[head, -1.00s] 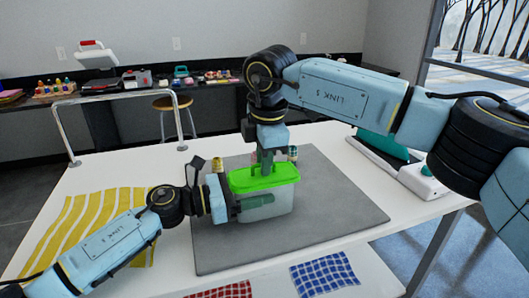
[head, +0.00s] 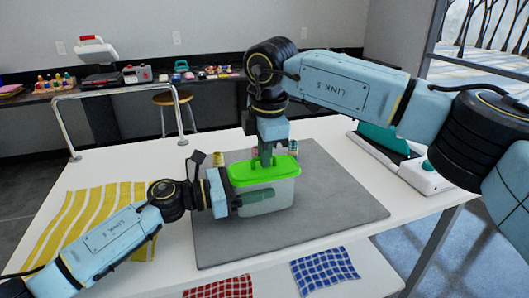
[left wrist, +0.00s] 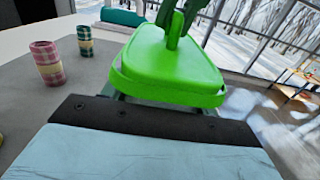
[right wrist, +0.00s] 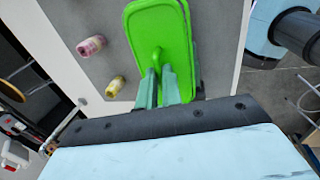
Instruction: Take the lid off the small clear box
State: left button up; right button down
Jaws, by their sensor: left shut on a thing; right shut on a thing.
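The small clear box (head: 268,206) stands upright on the grey mat, with its bright green lid (head: 264,172) on top. My right gripper (head: 266,158) points down from above and is shut on the lid's raised middle handle. The lid fills the upper middle of the right wrist view (right wrist: 160,35), where the fingers meet it. My left gripper (head: 254,197) comes in level from the left and is shut on the box's side, below the lid. In the left wrist view the lid (left wrist: 168,65) hides most of the box and the left fingers.
The grey mat (head: 340,215) is mostly clear. Several small checked rolls, one pink (left wrist: 47,62), stand behind the box. A yellow striped cloth (head: 90,215), a red checked cloth (head: 220,287) and a blue checked cloth (head: 323,270) lie around. A white-and-teal device (head: 400,165) is at right.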

jog(key=shift+r, duration=0.2)
jog(key=shift+r, duration=0.9)
jog(key=shift+r, duration=0.15)
jog(key=shift+r, duration=1.9)
pick_arm(q)
jog(key=o, duration=1.5)
jog(key=shift+c, duration=0.2)
jog(key=shift+a, duration=0.1)
